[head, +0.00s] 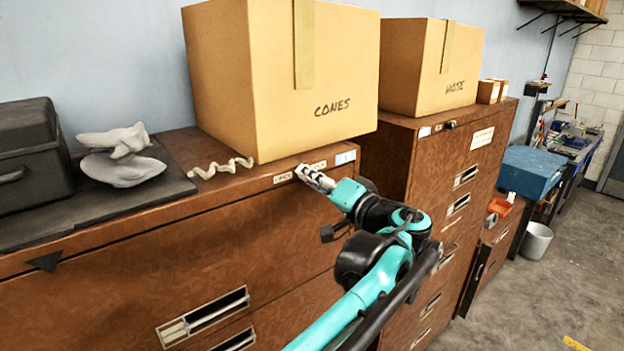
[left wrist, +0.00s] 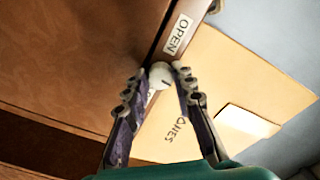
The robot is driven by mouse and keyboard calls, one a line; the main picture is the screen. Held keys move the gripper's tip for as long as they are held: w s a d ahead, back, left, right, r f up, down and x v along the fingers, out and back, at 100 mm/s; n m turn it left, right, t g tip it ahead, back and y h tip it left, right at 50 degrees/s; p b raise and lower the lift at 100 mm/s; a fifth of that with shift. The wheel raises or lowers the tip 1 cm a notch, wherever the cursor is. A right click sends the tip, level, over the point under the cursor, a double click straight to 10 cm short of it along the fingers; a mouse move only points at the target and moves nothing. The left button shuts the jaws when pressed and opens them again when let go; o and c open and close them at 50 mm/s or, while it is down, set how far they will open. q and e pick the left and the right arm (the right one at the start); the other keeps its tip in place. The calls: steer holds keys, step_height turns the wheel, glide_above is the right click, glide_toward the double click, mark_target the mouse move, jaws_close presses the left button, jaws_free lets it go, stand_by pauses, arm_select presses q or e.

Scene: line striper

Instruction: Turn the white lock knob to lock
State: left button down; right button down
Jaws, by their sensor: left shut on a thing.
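The white lock knob (left wrist: 158,77) shows in the left wrist view as a small round disc with a short dark mark, on the top front edge of a brown wooden cabinet (head: 110,290). My left gripper (left wrist: 159,72) has its two fingertips on either side of the knob and is shut on it. In the head view my left gripper (head: 314,179) is at the cabinet's top edge and hides the knob. An OPEN label (left wrist: 178,35) is beside the knob. Another small label (head: 283,178) is left of the gripper in the head view. My right gripper is not in view.
A cardboard box marked CONES (head: 330,75) stands on the cabinet just behind the gripper. A box marked HOSE (head: 440,70) stands on the taller cabinet (head: 420,170) to the right. A black case (head: 30,160) and grey objects (head: 120,160) are at left.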

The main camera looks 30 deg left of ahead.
arm_select(q)
steer(key=shift+m, duration=3.7)
steer(key=c, duration=1.3)
jaws_free()
steer(key=shift+o, duration=0.2)
steer(key=shift+d, duration=0.1)
steer(key=v, duration=1.2)
steer(key=shift+f, duration=0.1)
